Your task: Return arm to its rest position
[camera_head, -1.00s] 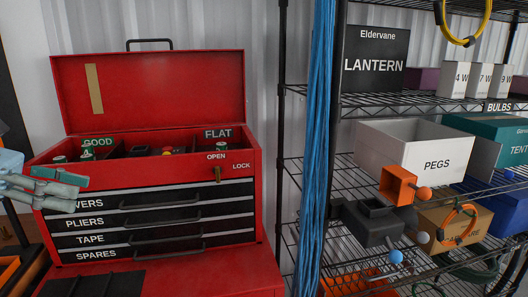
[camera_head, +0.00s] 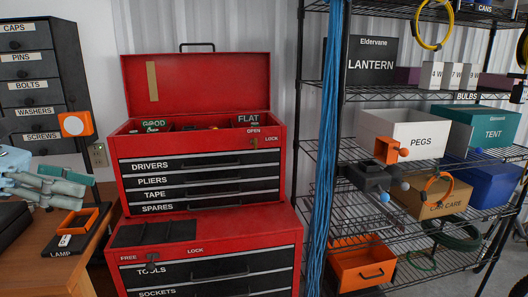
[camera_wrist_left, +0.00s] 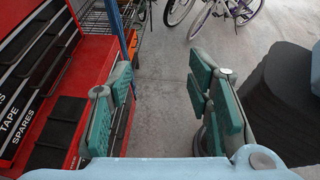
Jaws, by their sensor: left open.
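My left gripper (camera_head: 74,186) is at the left edge of the head view, in front of the wooden workbench and left of the red tool chest (camera_head: 272,150). Its teal-padded fingers are apart, with nothing between them. In the left wrist view the same open gripper (camera_wrist_left: 168,98) shows bare concrete floor between its fingers. The rest of the left arm is mostly outside the head view. My right gripper does not show in either view.
The wooden workbench (camera_head: 48,256) holds an orange tray (camera_head: 78,222). A drawer cabinet (camera_head: 38,76) stands behind it. The tool chest's lid is up. A wire shelf (camera_head: 375,97) with a white PEGS box (camera_head: 402,140) stands at right. Bicycles (camera_wrist_left: 215,12) stand beyond clear floor.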

